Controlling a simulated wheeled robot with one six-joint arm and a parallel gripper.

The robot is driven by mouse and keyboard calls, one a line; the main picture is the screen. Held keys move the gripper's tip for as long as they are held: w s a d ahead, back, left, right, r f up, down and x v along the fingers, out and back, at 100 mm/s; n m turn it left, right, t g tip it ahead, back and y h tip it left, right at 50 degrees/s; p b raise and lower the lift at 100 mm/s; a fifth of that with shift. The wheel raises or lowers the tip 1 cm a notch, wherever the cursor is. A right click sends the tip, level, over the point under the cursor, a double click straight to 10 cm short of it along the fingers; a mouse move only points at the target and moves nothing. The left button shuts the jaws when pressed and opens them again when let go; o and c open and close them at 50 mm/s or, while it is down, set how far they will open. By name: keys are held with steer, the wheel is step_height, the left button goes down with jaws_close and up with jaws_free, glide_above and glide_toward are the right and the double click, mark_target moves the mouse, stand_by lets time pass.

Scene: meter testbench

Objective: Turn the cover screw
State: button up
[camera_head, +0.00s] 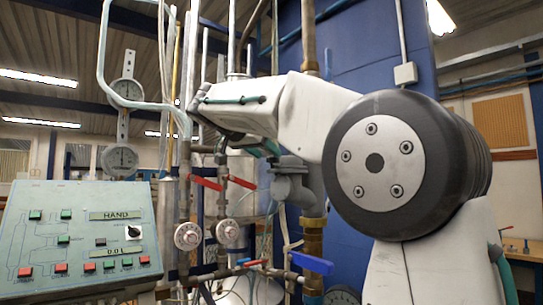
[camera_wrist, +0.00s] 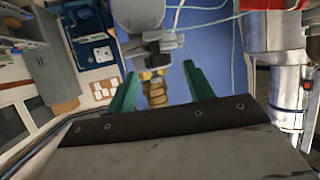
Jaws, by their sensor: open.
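My gripper (camera_wrist: 160,68) shows in the wrist view as two green fingers spread apart, with nothing between their tips that they touch. A ribbed brass fitting (camera_wrist: 155,92) shows beyond the gap between the fingers. A grey metal body (camera_wrist: 150,45) joins it above. I cannot make out which part is the cover screw in either view. In the head view my arm crosses the middle and right, and I cannot clearly see the gripper there. A grey metal housing (camera_head: 290,188) on the pipework is partly hidden below the arm.
A control panel (camera_head: 80,240) with coloured buttons stands at the left. A blue-handled valve (camera_head: 312,263) is low down. A blue column (camera_head: 365,50) rises behind my arm.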

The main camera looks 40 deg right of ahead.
mark_target(273, 163)
steer(key=shift+x, duration=1.1)
steer(key=shift+s, duration=0.1)
steer(key=c, duration=1)
steer(key=shift+d, duration=0.2)
